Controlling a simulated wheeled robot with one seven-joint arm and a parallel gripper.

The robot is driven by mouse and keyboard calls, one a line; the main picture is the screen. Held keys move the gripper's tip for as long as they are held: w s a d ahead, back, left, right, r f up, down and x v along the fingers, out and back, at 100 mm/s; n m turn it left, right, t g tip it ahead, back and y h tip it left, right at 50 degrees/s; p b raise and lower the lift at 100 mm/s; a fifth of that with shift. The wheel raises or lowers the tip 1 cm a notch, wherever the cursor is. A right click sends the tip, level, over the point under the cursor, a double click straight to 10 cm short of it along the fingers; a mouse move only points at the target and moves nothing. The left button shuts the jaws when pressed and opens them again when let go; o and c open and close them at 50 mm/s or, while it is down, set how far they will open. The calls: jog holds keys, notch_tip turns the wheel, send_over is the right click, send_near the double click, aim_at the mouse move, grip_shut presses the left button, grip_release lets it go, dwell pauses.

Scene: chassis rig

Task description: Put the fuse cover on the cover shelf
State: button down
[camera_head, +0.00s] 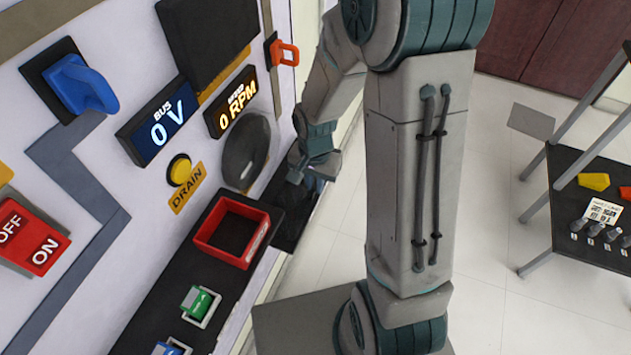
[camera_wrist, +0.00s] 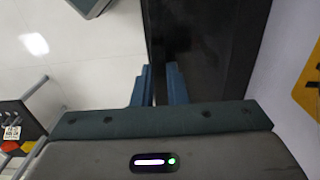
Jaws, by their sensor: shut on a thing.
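My gripper (camera_head: 314,176) is at the right end of the wall panel, low beside the dark ledge (camera_head: 175,283); the arm partly hides this area. In the wrist view its two blue-grey fingers (camera_wrist: 158,88) point away, close together, with a dark edge between them. They are shut on a dark, flat thing, which I take to be the fuse cover (camera_wrist: 157,50). Its outline merges with the black surface (camera_wrist: 225,50) at the right, so I cannot tell where it ends or whether it touches that surface. No surface is clearly marked as the cover shelf.
On the ledge are an open red frame (camera_head: 207,243), a green block (camera_head: 197,302) and a blue block (camera_head: 166,349). The panel has a DRAIN button (camera_head: 180,170), a red switch (camera_head: 33,237) and a blue handle (camera_head: 80,83).

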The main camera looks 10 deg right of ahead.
jog(key=shift+f, duration=0.15)
jog(key=c, duration=1.5)
grip_release()
jog(key=shift+o, duration=0.2)
notch_tip(320, 180, up, 12)
jog(key=p, duration=0.2)
jog(key=s+d+r+n+t, duration=0.2)
jog(key=s+r+n, duration=0.5)
jog(key=s, duration=0.5)
jog(key=shift+d+r, duration=0.3)
jog(key=shift+r, duration=0.45)
